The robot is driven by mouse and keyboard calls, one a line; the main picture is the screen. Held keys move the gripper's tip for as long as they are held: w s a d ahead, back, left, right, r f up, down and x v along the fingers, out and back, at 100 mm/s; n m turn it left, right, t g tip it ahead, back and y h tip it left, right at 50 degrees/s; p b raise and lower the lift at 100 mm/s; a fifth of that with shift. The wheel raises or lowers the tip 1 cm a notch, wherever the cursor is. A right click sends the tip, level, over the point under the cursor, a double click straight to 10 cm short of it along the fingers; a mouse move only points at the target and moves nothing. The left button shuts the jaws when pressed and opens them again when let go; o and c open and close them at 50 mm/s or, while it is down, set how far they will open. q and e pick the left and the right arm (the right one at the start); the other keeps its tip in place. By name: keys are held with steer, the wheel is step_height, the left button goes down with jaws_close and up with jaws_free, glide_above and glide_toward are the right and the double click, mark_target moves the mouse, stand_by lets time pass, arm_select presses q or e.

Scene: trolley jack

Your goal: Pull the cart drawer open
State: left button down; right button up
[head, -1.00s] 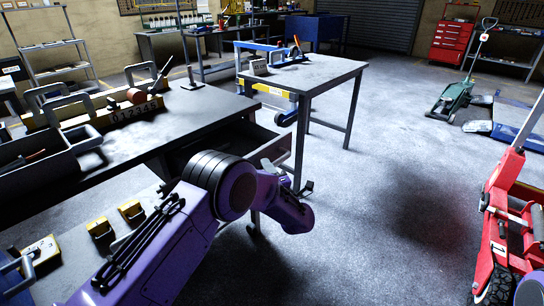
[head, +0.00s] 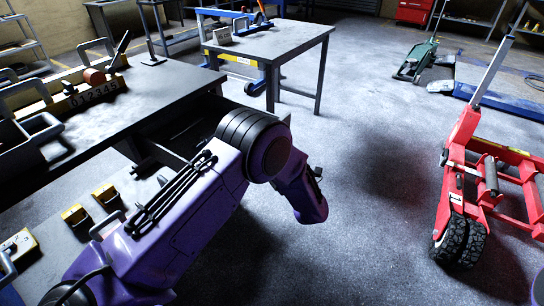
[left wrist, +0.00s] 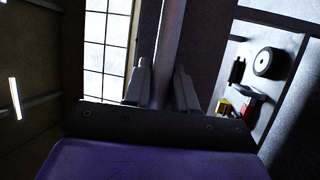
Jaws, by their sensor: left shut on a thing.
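The cart's dark worktop (head: 165,88) runs along the left of the head view. Below its right edge, the drawer (head: 160,154) stands pulled out, its dark inside partly showing. My purple left arm crosses in front of the drawer and hides most of its front. In the left wrist view, my left gripper (left wrist: 162,88) is shut on a dark upright bar (left wrist: 169,45), which seems to be the drawer's handle. In the head view the left gripper is mostly hidden behind my arm. My right gripper is not in view.
A lower shelf with yellow-topped boxes (head: 75,215) lies left of my arm. A second table (head: 270,45) stands beyond the cart. A red trolley jack (head: 465,190) stands at the right, a green jack (head: 415,62) farther back. The floor between (head: 370,150) is clear.

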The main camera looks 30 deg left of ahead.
arm_select(q)
steer(key=c, duration=1)
jaws_free()
steer(key=b+v, duration=0.1)
steer(key=v, duration=0.9)
steer(key=shift+s+d, duration=0.1)
steer(key=shift+d, duration=0.15)
